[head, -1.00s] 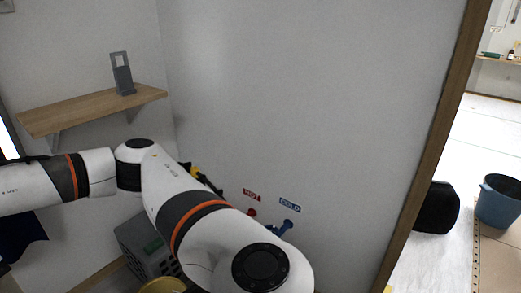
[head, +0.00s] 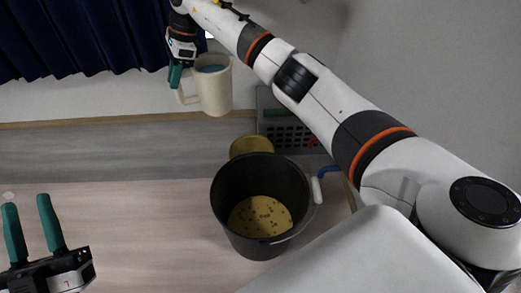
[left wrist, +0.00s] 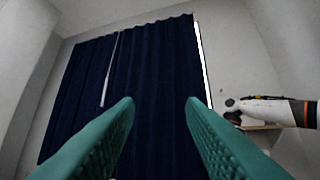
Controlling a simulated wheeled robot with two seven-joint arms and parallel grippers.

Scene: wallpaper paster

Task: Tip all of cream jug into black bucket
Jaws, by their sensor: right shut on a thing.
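The cream jug (head: 215,92) is held upright in the air in the head view, with something blue inside its mouth. My right gripper (head: 176,78) is shut on the jug's handle at its left side. The black bucket (head: 227,212) stands below the jug and a little to its right, with a yellowish, dark-specked layer at its bottom. My left gripper (head: 35,228) is open and empty at the lower left of the head view. Its two green fingers are spread apart in the left wrist view (left wrist: 160,105).
A yellow round thing (head: 252,145) and a grey crate (head: 270,102) stand behind the bucket, partly hidden. Dark blue curtains (head: 80,35) hang behind. The surface left of the bucket (head: 140,225) is clear.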

